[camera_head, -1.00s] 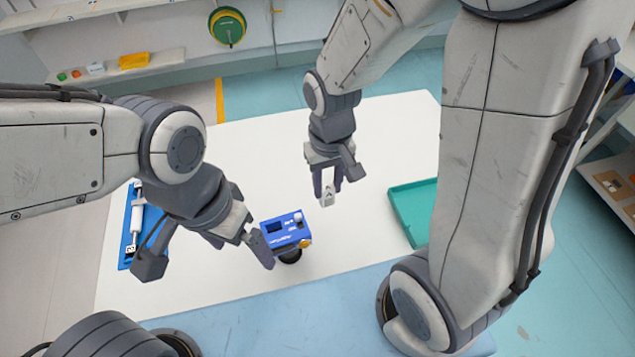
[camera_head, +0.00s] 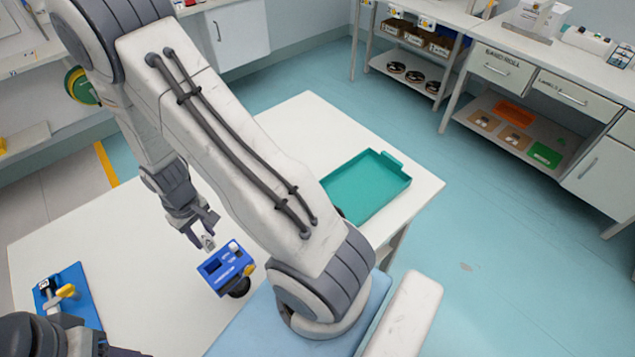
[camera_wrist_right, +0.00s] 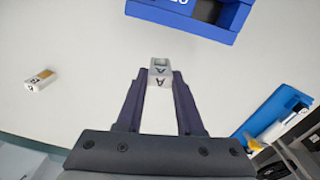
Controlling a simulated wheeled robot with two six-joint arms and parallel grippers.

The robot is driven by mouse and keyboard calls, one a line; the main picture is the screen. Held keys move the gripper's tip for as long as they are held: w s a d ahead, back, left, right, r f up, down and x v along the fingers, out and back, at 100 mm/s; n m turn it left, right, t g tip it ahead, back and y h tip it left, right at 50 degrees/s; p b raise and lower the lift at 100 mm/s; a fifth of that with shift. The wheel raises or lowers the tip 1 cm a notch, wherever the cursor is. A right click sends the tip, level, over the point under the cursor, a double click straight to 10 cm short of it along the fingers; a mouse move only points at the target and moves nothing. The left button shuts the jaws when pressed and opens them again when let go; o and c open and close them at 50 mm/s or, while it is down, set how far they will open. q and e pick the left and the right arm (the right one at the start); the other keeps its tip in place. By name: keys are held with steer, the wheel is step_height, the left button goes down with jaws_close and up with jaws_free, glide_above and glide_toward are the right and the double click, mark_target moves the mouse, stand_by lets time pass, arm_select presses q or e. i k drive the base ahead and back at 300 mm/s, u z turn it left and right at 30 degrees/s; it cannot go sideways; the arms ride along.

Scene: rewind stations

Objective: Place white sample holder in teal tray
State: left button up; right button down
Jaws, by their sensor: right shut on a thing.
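My right gripper (camera_head: 205,243) is shut on a small white sample holder (camera_head: 208,241) above the white table. In the right wrist view the holder (camera_wrist_right: 159,69) is a small block marked "A", pinched between the fingertips (camera_wrist_right: 159,80). The teal tray (camera_head: 388,168) lies on the table's far right part, to the right of my right arm. The tray looks empty, but my arm hides its left edge. Of my left arm only a part shows at the bottom left; its gripper is out of view.
A blue device (camera_head: 222,268) stands close to my right gripper. A blue board (camera_head: 80,290) with a yellow-handled part lies at the left. A second small white block (camera_wrist_right: 31,86) with a brown top lies on the table in the wrist view. Shelves and drawers (camera_head: 560,90) stand beyond the floor.

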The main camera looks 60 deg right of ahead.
mark_target(360, 189)
steer(key=u, duration=1.65)
steer(key=k, duration=1.5)
steer(key=z, duration=2.15)
steer(key=i, duration=0.5)
